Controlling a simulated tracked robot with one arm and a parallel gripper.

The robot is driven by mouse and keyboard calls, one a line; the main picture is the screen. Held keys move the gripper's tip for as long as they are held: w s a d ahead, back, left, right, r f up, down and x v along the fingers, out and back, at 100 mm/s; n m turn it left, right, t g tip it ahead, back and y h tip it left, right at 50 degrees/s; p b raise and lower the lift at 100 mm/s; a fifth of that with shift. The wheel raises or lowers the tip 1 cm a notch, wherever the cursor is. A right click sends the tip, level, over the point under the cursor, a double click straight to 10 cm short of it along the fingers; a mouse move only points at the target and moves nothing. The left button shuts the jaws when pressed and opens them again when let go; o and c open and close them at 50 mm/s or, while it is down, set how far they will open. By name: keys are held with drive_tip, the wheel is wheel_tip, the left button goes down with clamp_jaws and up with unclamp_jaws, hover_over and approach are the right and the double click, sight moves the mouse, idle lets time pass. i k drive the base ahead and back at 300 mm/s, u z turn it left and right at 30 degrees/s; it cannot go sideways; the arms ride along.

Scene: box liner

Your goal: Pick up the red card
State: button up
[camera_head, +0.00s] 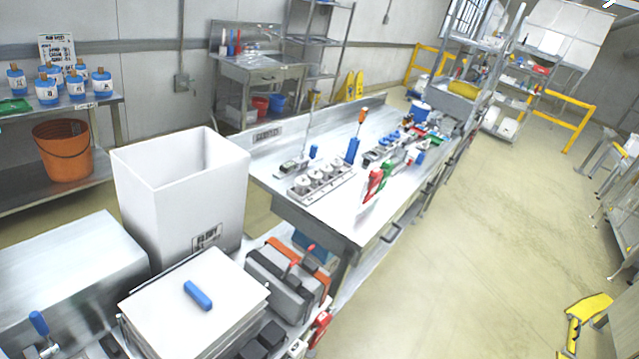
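A red flat upright piece (374,184), which may be the red card, stands near the front edge of the long steel bench (340,218). A green piece (387,172) of similar look stands just behind it. Both are small here, and I cannot tell for certain that the red one is a card. My gripper does not show in this view, so its state and its distance to the red piece cannot be seen.
A tall white open bin (180,205) and a white-topped stack (195,300) with a blue handle stand at the lower left. A grey case (280,285) lies beside them. A power strip (322,180) is on the bench.

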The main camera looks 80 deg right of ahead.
sight(323, 318)
drive_tip(key=z, duration=2.1)
drive_tip(key=k, duration=0.6)
drive_tip(key=u, duration=0.55)
drive_tip(key=i, duration=1.2)
drive_tip(key=z, duration=0.35)
